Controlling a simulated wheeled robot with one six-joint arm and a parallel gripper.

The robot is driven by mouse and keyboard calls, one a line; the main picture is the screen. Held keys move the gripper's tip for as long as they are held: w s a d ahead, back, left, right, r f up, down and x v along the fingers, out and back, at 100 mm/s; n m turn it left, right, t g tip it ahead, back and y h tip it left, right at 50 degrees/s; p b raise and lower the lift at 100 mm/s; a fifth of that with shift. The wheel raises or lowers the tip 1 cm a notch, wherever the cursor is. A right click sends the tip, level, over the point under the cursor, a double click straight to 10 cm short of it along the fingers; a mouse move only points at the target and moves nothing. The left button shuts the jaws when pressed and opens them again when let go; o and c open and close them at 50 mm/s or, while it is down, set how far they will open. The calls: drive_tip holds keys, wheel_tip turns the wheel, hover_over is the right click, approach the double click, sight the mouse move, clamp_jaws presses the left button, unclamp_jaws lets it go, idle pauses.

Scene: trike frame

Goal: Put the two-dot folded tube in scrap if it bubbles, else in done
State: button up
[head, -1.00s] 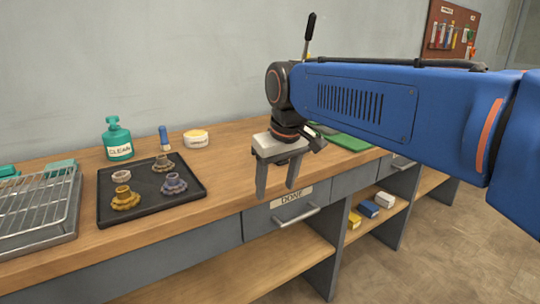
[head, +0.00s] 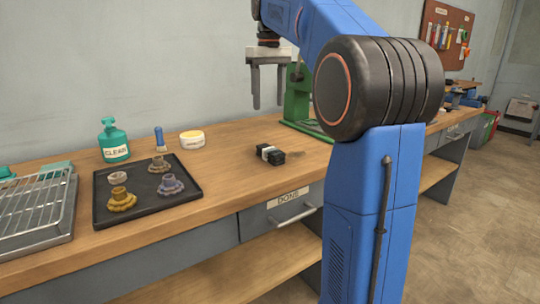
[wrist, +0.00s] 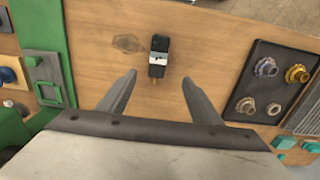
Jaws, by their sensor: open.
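My gripper (head: 267,88) is open and empty, raised above the bench in the head view. In the wrist view its two fingers (wrist: 160,98) point at the bench with a small black piece with a pale band (wrist: 159,52) beyond and between them. The same black piece (head: 270,154) lies on the bench top in the head view, behind the drawer labelled DONE (head: 283,207), which is shut. I cannot make out a folded tube, dots or a scrap container in these frames.
A black tray (head: 103,219) holds several flanged parts, with a wire rack (head: 40,205) to its left. A green CLEAN bottle (head: 114,140) and a white tub (head: 192,139) stand behind. A green stand (head: 297,103) is right of the black piece.

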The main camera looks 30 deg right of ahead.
hover_over(270, 149)
wheel_tip(270, 149, down, 12)
drive_tip(key=shift+w+r, duration=0.1)
drive_tip(key=shift+r, duration=0.15)
drive_tip(key=shift+d+f, duration=0.1)
drive_tip(key=shift+f, duration=2.8)
drive_tip(key=c, duration=1.3)
drive_tip(key=shift+c, duration=0.2)
wheel_tip(270, 149, up, 10)
drive_tip(key=shift+r, duration=0.1)
